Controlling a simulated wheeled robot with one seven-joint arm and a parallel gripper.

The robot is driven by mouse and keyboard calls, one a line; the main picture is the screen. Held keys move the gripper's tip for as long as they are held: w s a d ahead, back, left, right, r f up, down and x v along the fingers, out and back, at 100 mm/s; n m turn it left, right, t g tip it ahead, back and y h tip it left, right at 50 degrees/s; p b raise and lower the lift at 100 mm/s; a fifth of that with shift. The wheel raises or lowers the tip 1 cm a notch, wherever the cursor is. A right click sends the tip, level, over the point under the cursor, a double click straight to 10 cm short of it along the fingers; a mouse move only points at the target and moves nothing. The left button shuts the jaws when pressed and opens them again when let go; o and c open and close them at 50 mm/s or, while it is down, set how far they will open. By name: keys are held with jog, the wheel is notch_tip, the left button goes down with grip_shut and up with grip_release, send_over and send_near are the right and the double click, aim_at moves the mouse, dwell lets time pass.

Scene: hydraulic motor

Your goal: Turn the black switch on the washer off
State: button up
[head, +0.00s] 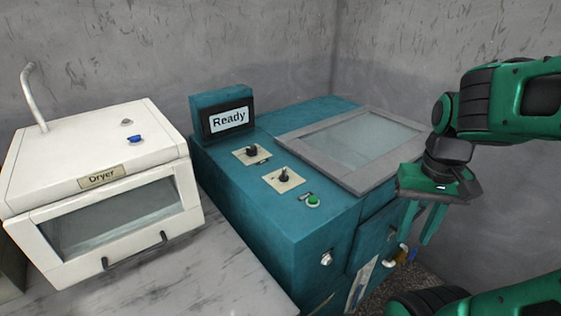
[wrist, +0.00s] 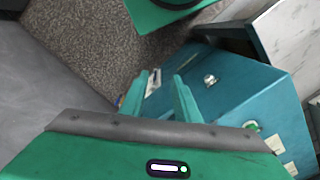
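The washer is a teal machine (head: 235,205) with a display (head: 228,119) that reads "Ready". Two black switches stand on pale square plates on its top: a back one (head: 251,150) and a front one (head: 284,176). I cannot tell their on or off settings. My gripper (head: 417,238) hangs to the right of the washer, pointing down and well apart from both switches. Its two fingers are apart and empty, as the wrist view (wrist: 160,76) also shows. The washer's teal side (wrist: 235,85) lies beyond the fingers in that view.
A green button (head: 313,201) sits in front of the front switch. A grey-framed glass lid (head: 352,148) covers the washer's right top. A white dryer (head: 95,195) stands left on a marble counter (head: 190,285). Walls rise behind. Speckled floor (wrist: 110,45) shows beside the washer.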

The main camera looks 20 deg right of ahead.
jog(key=shift+w+a, duration=0.1)
notch_tip(320, 180, up, 10)
jog(key=n, duration=0.1)
send_over(284, 171)
notch_tip(284, 171, down, 10)
jog(key=shift+w+f, duration=0.1)
jog(key=shift+f, duration=0.1)
jog(key=shift+c, duration=0.6)
grip_shut()
